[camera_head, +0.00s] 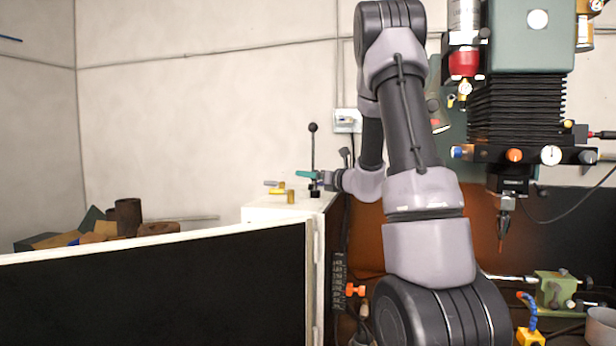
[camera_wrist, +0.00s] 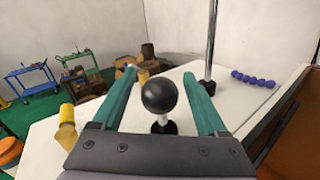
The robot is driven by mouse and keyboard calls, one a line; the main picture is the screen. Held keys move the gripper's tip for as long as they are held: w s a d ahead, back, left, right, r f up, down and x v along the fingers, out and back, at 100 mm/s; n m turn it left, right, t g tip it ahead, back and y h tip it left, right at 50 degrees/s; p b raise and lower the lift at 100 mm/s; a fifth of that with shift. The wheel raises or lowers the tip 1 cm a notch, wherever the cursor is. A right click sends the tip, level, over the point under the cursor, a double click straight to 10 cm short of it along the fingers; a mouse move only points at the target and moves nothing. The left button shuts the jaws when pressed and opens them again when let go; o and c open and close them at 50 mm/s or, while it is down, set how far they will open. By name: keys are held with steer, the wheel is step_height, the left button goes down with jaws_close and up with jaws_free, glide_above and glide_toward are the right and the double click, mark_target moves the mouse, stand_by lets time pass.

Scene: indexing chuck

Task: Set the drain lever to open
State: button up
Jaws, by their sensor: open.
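My gripper (camera_wrist: 160,74) is open, its two teal fingers reaching forward on either side of a black ball knob (camera_wrist: 159,95). The knob tops a short bright stem with a black base; gaps show between it and both fingers. A tall upright chrome rod (camera_wrist: 210,45) stands beyond the right finger, its top out of the wrist view. In the head view, my gripper (camera_head: 307,174) is above the white cabinet top, beside a tall upright lever with a black ball (camera_head: 313,127). No label shows which lever is the drain lever.
Yellow brass-like pieces (camera_head: 291,197) stand on the white top (camera_head: 262,213), left of the gripper. A row of blue beads (camera_wrist: 253,78) lies on the right. A machine head (camera_head: 516,110) hangs right of my arm. A dark panel (camera_head: 160,290) fills the lower left.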

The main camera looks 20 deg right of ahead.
steer(key=shift+w+a, duration=0.25)
steer(key=shift+w, duration=0.25)
jaws_close()
stand_by(1.2)
